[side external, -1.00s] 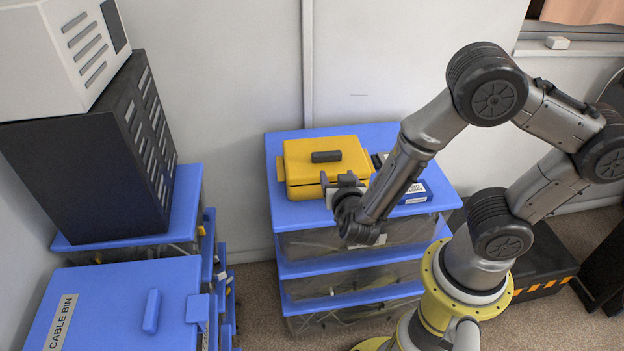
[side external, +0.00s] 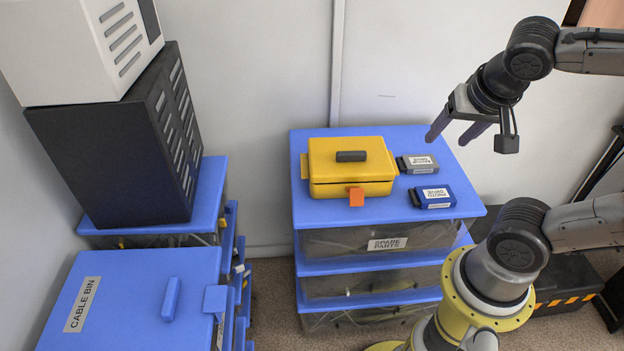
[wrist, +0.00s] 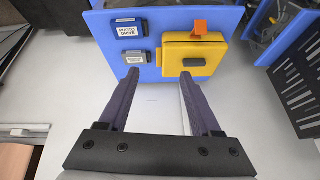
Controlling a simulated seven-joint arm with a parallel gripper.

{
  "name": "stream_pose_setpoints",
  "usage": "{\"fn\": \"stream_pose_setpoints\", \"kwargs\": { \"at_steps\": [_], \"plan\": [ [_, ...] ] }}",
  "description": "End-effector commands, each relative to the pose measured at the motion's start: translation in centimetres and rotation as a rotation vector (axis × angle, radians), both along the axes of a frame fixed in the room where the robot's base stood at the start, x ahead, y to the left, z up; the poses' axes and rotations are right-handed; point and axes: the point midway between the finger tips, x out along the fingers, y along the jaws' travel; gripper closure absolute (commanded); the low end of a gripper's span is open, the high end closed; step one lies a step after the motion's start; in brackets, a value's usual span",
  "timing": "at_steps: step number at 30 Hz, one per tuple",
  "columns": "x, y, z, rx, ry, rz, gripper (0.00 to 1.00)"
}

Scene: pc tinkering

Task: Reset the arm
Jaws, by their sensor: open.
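My gripper (side external: 456,131) is raised in the air above the right side of the blue-topped drawer unit (side external: 312,229) in the side view. Its two dark purple fingers (wrist: 154,91) are spread apart with nothing between them in the wrist view. My arm is folded up and back on the right, clear of the things on the unit.
A closed yellow box (side external: 338,178) with an orange latch (side external: 356,197) sits on the unit. A grey drive (side external: 418,165) and a blue drive (side external: 433,198) lie beside it. A cable bin (side external: 130,304) and a black case (side external: 115,135) stand left.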

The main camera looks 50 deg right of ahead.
Motion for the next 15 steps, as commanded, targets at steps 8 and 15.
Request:
{"fn": "stream_pose_setpoints", "kwargs": {
  "at_steps": [8, 15],
  "plan": [
    [-1.0, 5.0, 0.5, 0.04, -0.013, 0.488, 0.35],
    [-0.9, 7.0, 0.1, -0.027, 0.012, 0.807, 0.35]
  ]
}}
